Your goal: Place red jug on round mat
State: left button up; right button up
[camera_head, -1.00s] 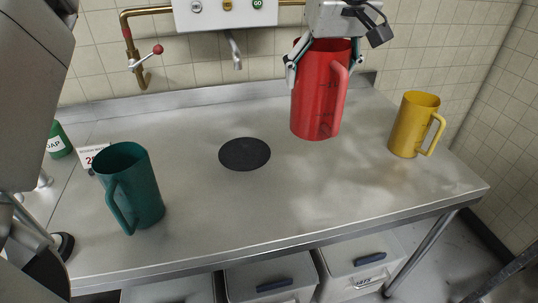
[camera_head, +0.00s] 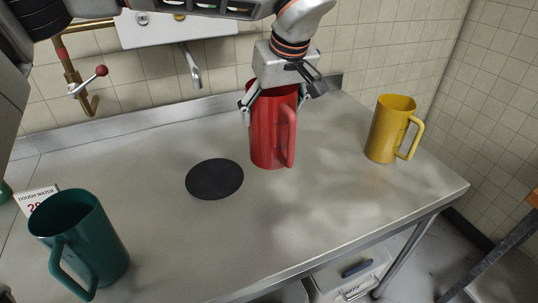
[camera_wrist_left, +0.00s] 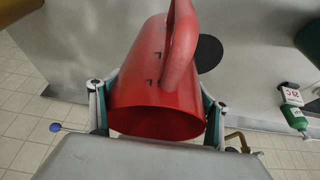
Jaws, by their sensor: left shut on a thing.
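The red jug (camera_head: 266,138) is upright in the head view, to the right of the black round mat (camera_head: 214,179). My left gripper (camera_head: 275,108) comes down from above and is shut on the red jug, a finger on each side near its rim. I cannot tell whether the jug's base touches the table. In the left wrist view the red jug (camera_wrist_left: 150,85) is between the fingers of my left gripper (camera_wrist_left: 158,108), and the mat (camera_wrist_left: 208,54) shows partly behind its handle. My right gripper is not in view.
A dark green jug (camera_head: 95,245) stands at the front left of the steel table (camera_head: 270,230), by a sign card (camera_head: 36,199). A yellow jug (camera_head: 386,130) stands at the right. A tap (camera_head: 192,65) is on the back wall. The table in front of the mat is clear.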

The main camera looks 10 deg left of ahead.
aim_at(271, 151)
pick_arm(q)
notch_tip(271, 151, down, 11)
jog(key=shift+f, duration=0.1)
dwell(0.4)
jog(key=o, duration=1.6)
jog(key=shift+c, duration=0.2)
